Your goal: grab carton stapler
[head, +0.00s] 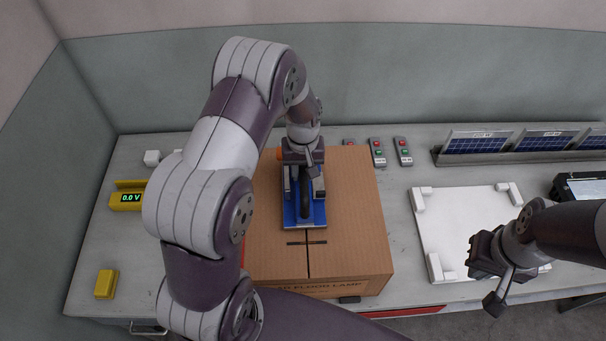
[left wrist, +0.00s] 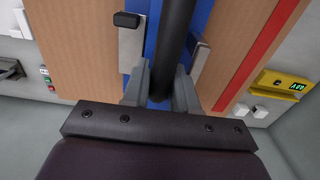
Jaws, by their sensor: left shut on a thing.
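The carton stapler (head: 291,214), with a blue base and a dark handle, is on top of a closed brown carton (head: 350,215). In the left wrist view its black handle (left wrist: 175,40) runs between my finger pads, with the blue base (left wrist: 153,35) behind. My left gripper (head: 304,185) is over the stapler, shut on its handle; it also shows in the left wrist view (left wrist: 162,88). The arm and gripper hide the stapler's far part. I cannot tell whether its base touches the carton. My right gripper (head: 482,278) is apart, over the white board's front edge; its jaw gap is unclear.
A white board (head: 460,225) with corner blocks lies right of the carton. Solar panels (head: 480,141) stand in a rack behind it. Several button boxes (head: 377,152) are behind the carton. A yellow meter (head: 127,198) and a yellow block (head: 106,284) are at left.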

